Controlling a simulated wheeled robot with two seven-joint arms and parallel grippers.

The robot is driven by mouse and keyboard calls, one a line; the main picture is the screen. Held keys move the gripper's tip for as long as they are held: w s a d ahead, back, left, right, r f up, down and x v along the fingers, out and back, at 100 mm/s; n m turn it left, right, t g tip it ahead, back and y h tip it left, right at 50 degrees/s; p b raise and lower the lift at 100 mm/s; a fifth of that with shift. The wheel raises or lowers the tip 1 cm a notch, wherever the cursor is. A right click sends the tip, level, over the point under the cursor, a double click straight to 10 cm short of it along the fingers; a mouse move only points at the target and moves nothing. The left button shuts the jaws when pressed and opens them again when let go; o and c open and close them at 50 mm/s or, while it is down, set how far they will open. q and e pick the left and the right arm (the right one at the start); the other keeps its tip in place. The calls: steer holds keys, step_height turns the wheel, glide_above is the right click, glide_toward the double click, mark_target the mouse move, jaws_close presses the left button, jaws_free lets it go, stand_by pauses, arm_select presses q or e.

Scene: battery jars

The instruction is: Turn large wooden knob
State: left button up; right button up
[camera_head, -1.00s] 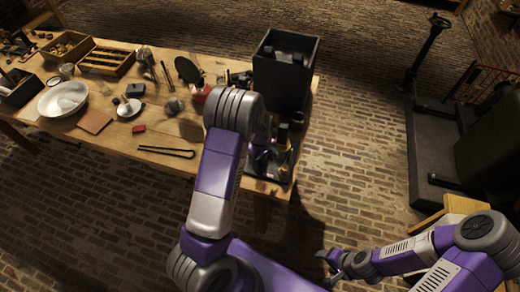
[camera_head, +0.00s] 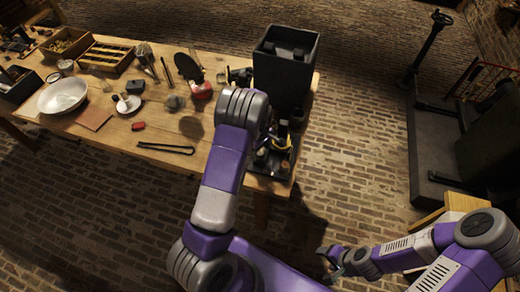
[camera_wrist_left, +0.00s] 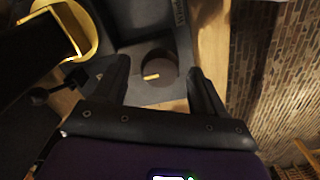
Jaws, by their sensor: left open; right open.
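In the left wrist view, a dark brown round knob (camera_wrist_left: 160,63) with a short yellow bar on it sits on a grey base (camera_wrist_left: 153,97). My left gripper (camera_wrist_left: 158,72) is open, with one finger on each side of the knob and visible space on both sides. I cannot tell how far the fingertips are above it. In the head view my left arm covers most of the left gripper, and I cannot make out the knob clearly there. My right gripper (camera_head: 328,262) is open and empty, low over the brick floor away from the table.
A tall dark box (camera_head: 285,75) stands at the table's right end. A yellow ring-shaped part (camera_wrist_left: 78,28) lies left of the knob in the wrist view. A white bowl (camera_head: 63,96), a red block (camera_head: 138,126) and black tongs (camera_head: 166,148) lie on the wooden table (camera_head: 120,150).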

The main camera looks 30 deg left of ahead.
arm_select(q)
steer(key=shift+c, duration=0.4)
steer(key=c, duration=1)
steer(key=shift+m, duration=0.3)
